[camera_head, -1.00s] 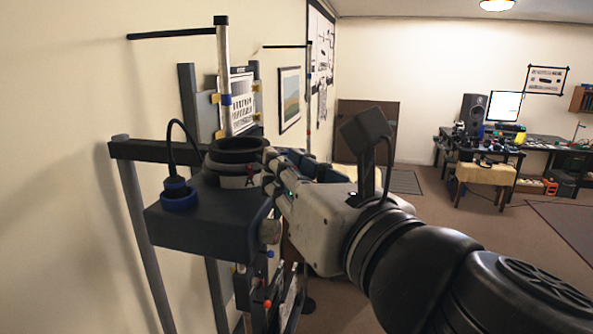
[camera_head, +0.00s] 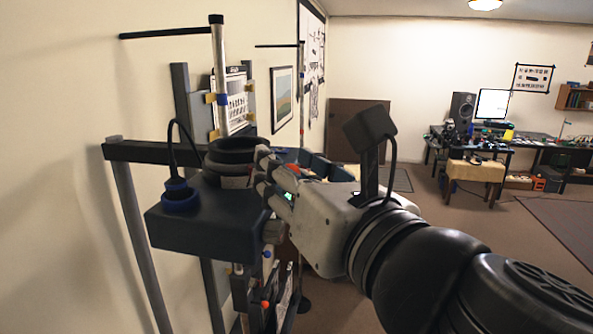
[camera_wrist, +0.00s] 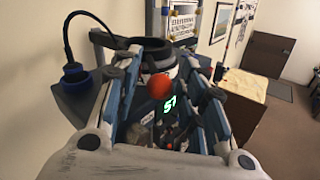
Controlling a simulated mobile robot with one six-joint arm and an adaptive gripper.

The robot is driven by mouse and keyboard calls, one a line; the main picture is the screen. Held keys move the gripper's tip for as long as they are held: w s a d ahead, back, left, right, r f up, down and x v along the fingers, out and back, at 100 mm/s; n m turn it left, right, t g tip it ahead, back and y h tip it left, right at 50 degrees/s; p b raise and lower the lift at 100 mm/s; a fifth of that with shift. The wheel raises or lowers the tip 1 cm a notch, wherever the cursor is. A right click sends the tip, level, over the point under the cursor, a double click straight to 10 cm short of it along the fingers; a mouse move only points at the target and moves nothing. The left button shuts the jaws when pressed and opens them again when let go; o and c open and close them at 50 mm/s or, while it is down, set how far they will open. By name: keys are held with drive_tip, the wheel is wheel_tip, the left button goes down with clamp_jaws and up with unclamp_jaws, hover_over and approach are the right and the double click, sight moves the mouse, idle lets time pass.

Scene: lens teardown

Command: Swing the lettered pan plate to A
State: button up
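A dark stand box (camera_head: 205,218) carries a wide black ring (camera_head: 236,150) with a pale band (camera_head: 236,182) beneath it, probably the lettered pan plate. In the head view my gripper's fingers cover part of the band, and I cannot read its letters. My gripper (camera_head: 262,170) reaches in from the right, its tips beside the ring's right side. In the wrist view my gripper (camera_wrist: 160,72) has its blue fingers spread apart. Beyond them are the black ring (camera_wrist: 150,46) and pale band (camera_wrist: 160,66). A red ball (camera_wrist: 160,87) shows between the fingers; I cannot tell whether they touch it.
A blue-collared plug (camera_head: 180,195) with a looping black cable stands on the box's left. A post with a blue collar (camera_head: 219,75) and a printed chart (camera_head: 236,105) rise behind. The wall is close on the left. Floor is open at right, before a cluttered desk (camera_head: 500,145).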

drive_tip(key=shift+s, duration=0.15)
drive_tip(key=v, duration=0.7)
idle(0.5)
drive_tip(key=shift+d, duration=0.1)
